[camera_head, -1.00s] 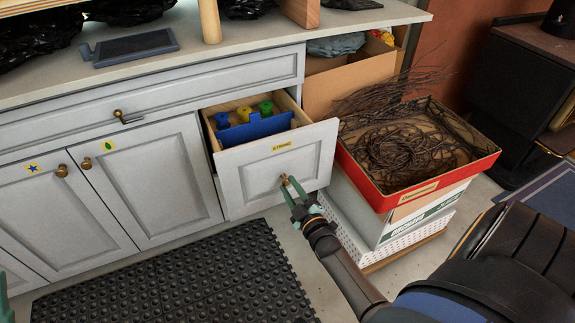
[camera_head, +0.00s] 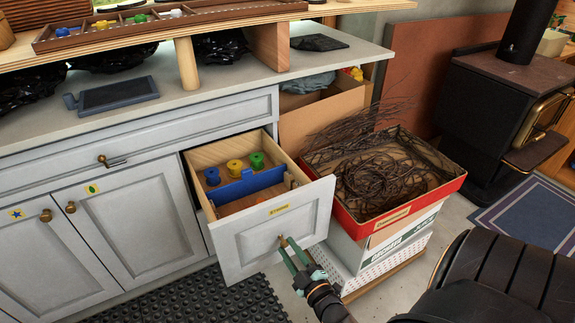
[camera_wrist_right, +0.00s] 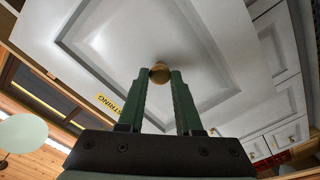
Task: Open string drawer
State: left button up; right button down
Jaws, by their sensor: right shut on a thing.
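The string drawer (camera_head: 272,228) is pulled well out of the grey cabinet, its front marked with a yellow "STRING" label (camera_head: 279,210). Inside it are blue, yellow and green spools (camera_head: 235,166) behind a blue divider (camera_head: 248,184). My right gripper (camera_head: 286,245) is at the drawer's round knob. In the right wrist view, its two green fingers (camera_wrist_right: 160,80) are shut on the brass knob (camera_wrist_right: 160,71), one on each side. My left gripper is not in view.
A red box of dark twigs (camera_head: 445,188) sits on stacked boxes just right of the drawer. A black stove (camera_head: 480,110) stands at the back right. A black rubber mat (camera_head: 215,300) lies on the floor below. Cabinet doors (camera_head: 145,223) to the left are closed.

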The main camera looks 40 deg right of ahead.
jog(key=c, duration=0.6)
grip_release()
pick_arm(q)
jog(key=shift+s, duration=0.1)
pick_arm(e)
jog(key=shift+s, duration=0.15)
